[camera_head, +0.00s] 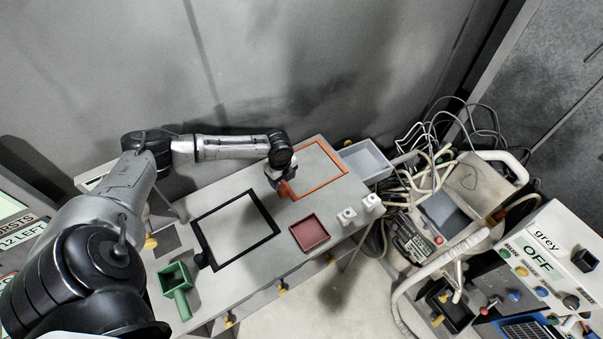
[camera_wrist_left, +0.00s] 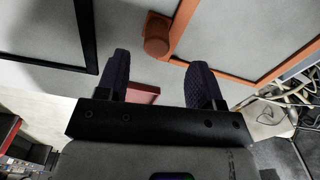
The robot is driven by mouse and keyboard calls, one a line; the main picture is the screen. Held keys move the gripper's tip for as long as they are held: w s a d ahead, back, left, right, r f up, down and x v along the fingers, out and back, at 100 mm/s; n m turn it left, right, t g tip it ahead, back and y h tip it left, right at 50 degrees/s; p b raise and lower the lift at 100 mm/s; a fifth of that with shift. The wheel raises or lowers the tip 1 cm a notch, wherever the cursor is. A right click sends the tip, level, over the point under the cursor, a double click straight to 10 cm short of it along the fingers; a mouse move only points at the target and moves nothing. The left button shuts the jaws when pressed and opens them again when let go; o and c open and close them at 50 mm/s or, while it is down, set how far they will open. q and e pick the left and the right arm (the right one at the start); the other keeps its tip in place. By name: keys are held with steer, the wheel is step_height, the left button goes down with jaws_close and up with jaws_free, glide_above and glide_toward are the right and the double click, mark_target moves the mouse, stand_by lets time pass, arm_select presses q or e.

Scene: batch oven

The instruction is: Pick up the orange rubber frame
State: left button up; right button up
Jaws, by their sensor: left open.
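The orange rubber frame (camera_head: 343,165) lies flat at the far end of the grey table, with an orange knob at its near-left side. My left gripper (camera_head: 278,182) hangs over that left side, close to the knob. In the left wrist view, my left gripper (camera_wrist_left: 157,78) shows its two dark fingers apart with nothing between them. The orange frame (camera_wrist_left: 217,72) and its round knob (camera_wrist_left: 157,36) lie just beyond the fingertips there. I cannot tell the exact height of the fingers above the frame. My right gripper is not in view.
A black frame (camera_head: 201,237) lies on the table left of the orange one. A red tray (camera_head: 327,242) and two small white blocks (camera_head: 346,215) stand along the near edge. A grey bin (camera_head: 367,147) is at the far end. A green holder (camera_head: 178,303) is at the left.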

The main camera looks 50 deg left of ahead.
mark_target(282, 186)
arm_select(q)
steer(key=shift+s+f, duration=0.2)
steer(key=shift+f, duration=2.45)
steer(key=shift+c, duration=0.3)
steer(key=c, duration=1)
